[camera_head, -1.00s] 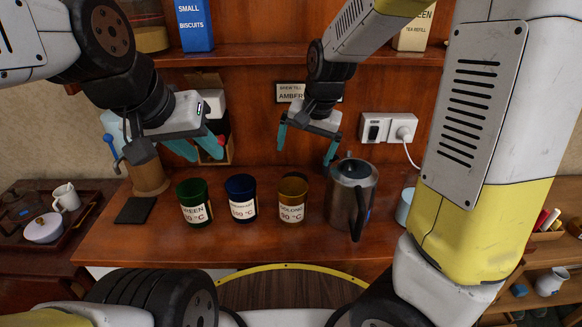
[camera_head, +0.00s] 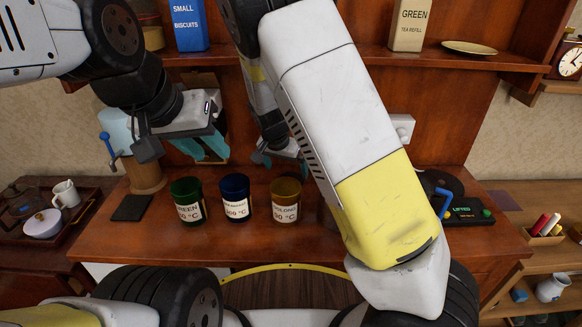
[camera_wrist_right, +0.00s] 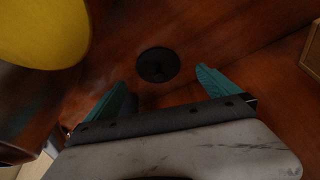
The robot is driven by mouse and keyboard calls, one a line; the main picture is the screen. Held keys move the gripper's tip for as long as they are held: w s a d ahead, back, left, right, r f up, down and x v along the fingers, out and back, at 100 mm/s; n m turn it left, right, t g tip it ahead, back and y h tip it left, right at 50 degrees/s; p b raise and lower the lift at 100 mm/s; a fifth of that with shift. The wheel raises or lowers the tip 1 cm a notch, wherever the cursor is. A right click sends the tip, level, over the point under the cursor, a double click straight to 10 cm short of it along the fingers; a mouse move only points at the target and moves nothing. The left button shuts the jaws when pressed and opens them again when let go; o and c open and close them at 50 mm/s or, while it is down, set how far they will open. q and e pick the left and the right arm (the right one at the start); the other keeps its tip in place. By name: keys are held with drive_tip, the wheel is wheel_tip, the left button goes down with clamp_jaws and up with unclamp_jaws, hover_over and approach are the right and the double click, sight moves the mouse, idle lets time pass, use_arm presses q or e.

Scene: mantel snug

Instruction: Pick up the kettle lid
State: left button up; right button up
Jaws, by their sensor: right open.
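A dark round disc (camera_wrist_right: 158,65) with a small knob, which looks like the kettle lid, lies on the wooden surface in the right wrist view. My right gripper (camera_wrist_right: 160,92) is open and empty, with the disc beyond the gap between its teal fingers. In the head view this gripper (camera_head: 281,160) is low behind the amber cup, and my right arm crosses the picture. My left gripper (camera_head: 200,148) is open and empty above the back left of the counter.
A green cup (camera_head: 188,200), a blue cup (camera_head: 236,198) and an amber cup (camera_head: 286,200) stand in a row on the counter (camera_head: 150,243). A black pad (camera_head: 132,208) lies at left. A device marked "LIFTED" (camera_head: 468,211) stands at right. A shelf (camera_head: 450,62) runs above.

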sight(289, 175)
drive_tip(key=x, duration=0.5)
drive_tip(key=shift+d+r, duration=0.1)
drive_tip(key=shift+d, duration=0.05)
drive_tip(key=c, duration=1.6)
drive_tip(key=shift+o, duration=0.2)
drive_tip(key=shift+r, duration=0.15)
